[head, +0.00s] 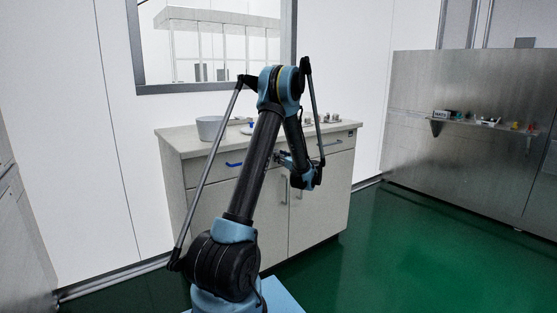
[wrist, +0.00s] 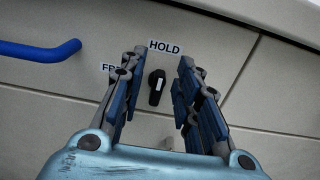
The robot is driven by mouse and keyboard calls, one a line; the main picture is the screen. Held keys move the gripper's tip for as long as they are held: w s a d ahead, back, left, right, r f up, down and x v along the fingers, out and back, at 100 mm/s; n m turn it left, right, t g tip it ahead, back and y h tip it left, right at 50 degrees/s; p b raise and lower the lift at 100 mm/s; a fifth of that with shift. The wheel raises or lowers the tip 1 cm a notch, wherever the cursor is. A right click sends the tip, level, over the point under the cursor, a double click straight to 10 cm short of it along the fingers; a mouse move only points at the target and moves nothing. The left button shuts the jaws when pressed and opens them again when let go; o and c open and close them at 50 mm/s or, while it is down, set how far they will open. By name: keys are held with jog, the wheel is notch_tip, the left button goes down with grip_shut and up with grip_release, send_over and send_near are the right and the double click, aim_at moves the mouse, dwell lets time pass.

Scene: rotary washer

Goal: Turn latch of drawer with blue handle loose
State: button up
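The drawer (wrist: 60,85) with the blue handle (wrist: 40,53) fills the wrist view; in the head view the blue handle (head: 234,164) is on the cabinet's left drawer. The latch (wrist: 156,88) is a small black knob with a white mark, tilted slightly from upright. It sits below a HOLD label (wrist: 165,47) and right of a label partly hidden by a finger, of which "FR" shows. My gripper (wrist: 158,85) is open, with one finger on each side of the latch in the wrist view. I see no contact with the latch. In the head view my arm hides the latch.
The cabinet's countertop (head: 180,141) carries a grey-white basin (head: 210,128) and small items. A right drawer (head: 340,143) and lower doors (head: 317,210) have metal handles. A steel wall with a small shelf (head: 480,127) stands at the right. Green floor (head: 420,250) is clear there.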

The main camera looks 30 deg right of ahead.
jog(key=shift+w, duration=0.1)
grip_shut()
jog(key=shift+n, duration=0.4)
jog(key=shift+a+f+n, duration=0.3)
jog(key=shift+a+n, duration=0.05)
jog(key=shift+n, duration=2.35)
jog(key=shift+a+f+n, duration=0.25)
jog(key=shift+a+n, duration=0.05)
jog(key=shift+n, duration=2.4)
jog(key=shift+a+f+n, duration=0.3)
jog(key=shift+a+n, duration=0.05)
jog(key=shift+n, duration=2.35)
